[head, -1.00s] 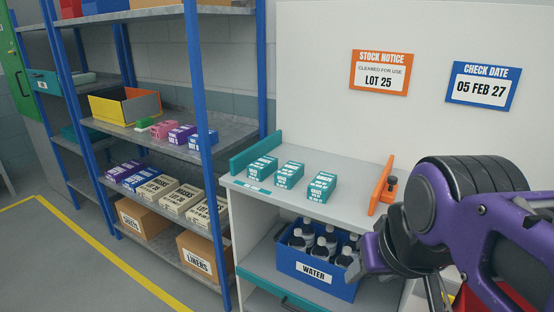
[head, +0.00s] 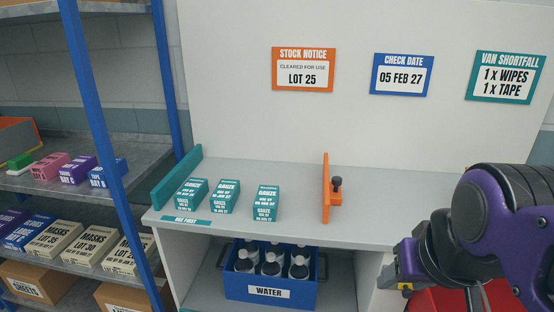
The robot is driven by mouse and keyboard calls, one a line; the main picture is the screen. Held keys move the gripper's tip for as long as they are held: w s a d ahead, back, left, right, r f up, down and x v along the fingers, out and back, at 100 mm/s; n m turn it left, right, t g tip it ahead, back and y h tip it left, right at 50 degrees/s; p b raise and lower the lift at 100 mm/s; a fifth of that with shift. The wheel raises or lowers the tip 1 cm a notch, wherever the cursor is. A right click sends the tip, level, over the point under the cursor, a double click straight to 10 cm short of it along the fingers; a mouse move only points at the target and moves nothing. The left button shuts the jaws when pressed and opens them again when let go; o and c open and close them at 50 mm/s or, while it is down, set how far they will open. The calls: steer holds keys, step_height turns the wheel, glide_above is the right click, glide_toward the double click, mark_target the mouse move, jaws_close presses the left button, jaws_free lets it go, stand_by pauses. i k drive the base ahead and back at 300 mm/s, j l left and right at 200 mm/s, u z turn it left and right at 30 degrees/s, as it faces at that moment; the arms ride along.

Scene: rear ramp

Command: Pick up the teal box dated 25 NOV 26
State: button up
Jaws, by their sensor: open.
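Three teal boxes labelled GAUZE stand in a row on the grey counter: a left one (head: 190,194), a middle one (head: 225,197) and a right one (head: 265,204). Each has a use-by line, but the print is too small to tell which reads 25 NOV 26. My gripper (head: 408,275) is at the lower right, in front of the counter and well right of the boxes. It is open and touches none of them; its fingers are partly hidden by my purple wrist.
A teal divider (head: 177,178) and an orange stop with a black knob (head: 326,190) flank the boxes. A USE FIRST strip (head: 186,221) lies at the left front edge. A blue WATER crate (head: 235,285) sits below. The counter right of the stop is clear.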

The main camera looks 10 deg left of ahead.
mark_target(192, 193)
steer(key=j+z, duration=0.35)
steer(key=j, duration=0.45)
steer(key=j+z, duration=0.35)
steer(key=j, duration=1)
steer(key=k+j+z, duration=0.1)
steer(key=j, duration=0.45)
steer(key=k+j, duration=0.1)
steer(key=j, duration=0.45)
steer(key=k+u, duration=0.15)
steer(key=k, duration=0.5)
steer(key=i+j+z, duration=0.2)
steer(key=i+j, duration=0.35)
